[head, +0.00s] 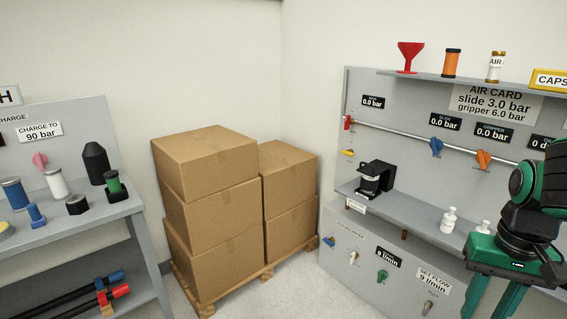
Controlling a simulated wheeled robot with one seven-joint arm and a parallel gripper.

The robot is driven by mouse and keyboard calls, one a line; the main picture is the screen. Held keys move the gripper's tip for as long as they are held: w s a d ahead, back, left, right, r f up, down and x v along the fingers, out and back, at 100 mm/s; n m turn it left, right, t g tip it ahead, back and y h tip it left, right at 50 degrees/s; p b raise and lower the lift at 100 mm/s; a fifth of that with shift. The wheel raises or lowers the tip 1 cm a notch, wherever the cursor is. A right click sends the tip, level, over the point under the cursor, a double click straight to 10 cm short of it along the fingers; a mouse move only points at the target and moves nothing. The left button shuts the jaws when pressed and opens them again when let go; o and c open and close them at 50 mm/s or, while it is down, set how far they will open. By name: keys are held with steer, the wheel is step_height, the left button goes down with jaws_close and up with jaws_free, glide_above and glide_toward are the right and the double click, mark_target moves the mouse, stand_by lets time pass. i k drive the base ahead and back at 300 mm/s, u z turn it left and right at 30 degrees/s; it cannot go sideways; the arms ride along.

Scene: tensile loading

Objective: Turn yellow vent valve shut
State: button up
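The yellow vent valve (347,153) is a small yellow handle on the grey wall panel, at the panel's left side, below the red handle and the metal pipe. Its handle looks roughly level, tilted slightly; its exact angle is too small to tell. My gripper (491,304) is at the lower right, with a green body and two green fingers pointing down. The fingers stand apart with a gap between them; their tips are cut off by the frame's bottom edge. It is far to the right of the yellow valve and below it.
A red handle (348,123), a blue valve (436,147) and an orange valve (483,160) sit along the pipe. A black device (375,179) stands on the shelf (418,208) below the yellow valve. Stacked cartons (209,196) stand left of the panel.

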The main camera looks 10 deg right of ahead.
mark_target(347, 153)
steer(key=z, duration=0.2)
steer(key=i, duration=0.65)
steer(key=z, duration=0.2)
steer(key=k, duration=0.5)
steer(key=u, duration=0.75)
steer(key=i, duration=1.45)
steer(key=z, duration=0.5)
